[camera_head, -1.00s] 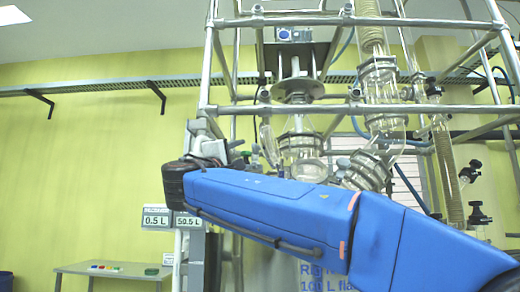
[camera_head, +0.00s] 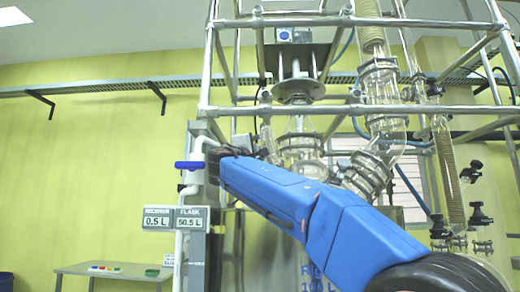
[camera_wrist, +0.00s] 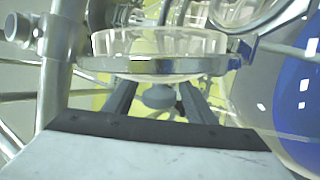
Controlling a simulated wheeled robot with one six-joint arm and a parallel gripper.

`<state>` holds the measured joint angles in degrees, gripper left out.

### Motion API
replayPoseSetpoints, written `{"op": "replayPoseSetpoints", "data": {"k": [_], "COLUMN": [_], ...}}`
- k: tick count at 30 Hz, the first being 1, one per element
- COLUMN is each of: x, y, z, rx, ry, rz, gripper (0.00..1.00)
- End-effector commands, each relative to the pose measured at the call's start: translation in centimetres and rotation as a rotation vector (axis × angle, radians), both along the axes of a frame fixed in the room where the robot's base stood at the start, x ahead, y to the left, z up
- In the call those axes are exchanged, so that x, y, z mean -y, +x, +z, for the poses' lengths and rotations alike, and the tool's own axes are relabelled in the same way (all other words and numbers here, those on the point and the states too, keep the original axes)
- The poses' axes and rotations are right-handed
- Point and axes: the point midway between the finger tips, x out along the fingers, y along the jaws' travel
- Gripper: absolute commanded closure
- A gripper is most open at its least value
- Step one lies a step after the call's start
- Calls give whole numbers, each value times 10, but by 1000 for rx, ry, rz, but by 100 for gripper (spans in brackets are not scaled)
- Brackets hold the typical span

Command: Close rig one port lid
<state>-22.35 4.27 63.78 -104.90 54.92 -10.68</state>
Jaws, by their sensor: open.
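In the wrist view my gripper (camera_wrist: 160,100) is open, its two dark fingers apart, pointing away from the camera. A round clear glass piece with a metal band (camera_wrist: 155,64) lies across the view in front of or above the fingers. A bracket at its right looks like a hinge. I cannot tell whether this piece is the port lid or the port's rim. A small grey round knob (camera_wrist: 160,96) shows between the fingers; contact cannot be told. In the head view the glass rig (camera_head: 300,150) stands behind my blue arm, which hides its lower part; my gripper is not distinguishable there.
Metal frame tubes (camera_head: 350,107) surround the glassware. A display (camera_head: 190,218) and a small table (camera_head: 115,271) are at the left.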

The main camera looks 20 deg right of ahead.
Motion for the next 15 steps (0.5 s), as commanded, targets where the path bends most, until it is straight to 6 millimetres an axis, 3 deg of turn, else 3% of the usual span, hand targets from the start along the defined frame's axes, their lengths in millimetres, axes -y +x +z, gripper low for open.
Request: {"op": "replayPoseSetpoints", "data": {"k": [12,13,15], "x": [5,5,5], "y": [6,6,6], "z": [4,4,4], "rx": [0,1,1], "ry": [-1,-1,-1], "rz": [0,0,0], "gripper": [50,52,69]}}
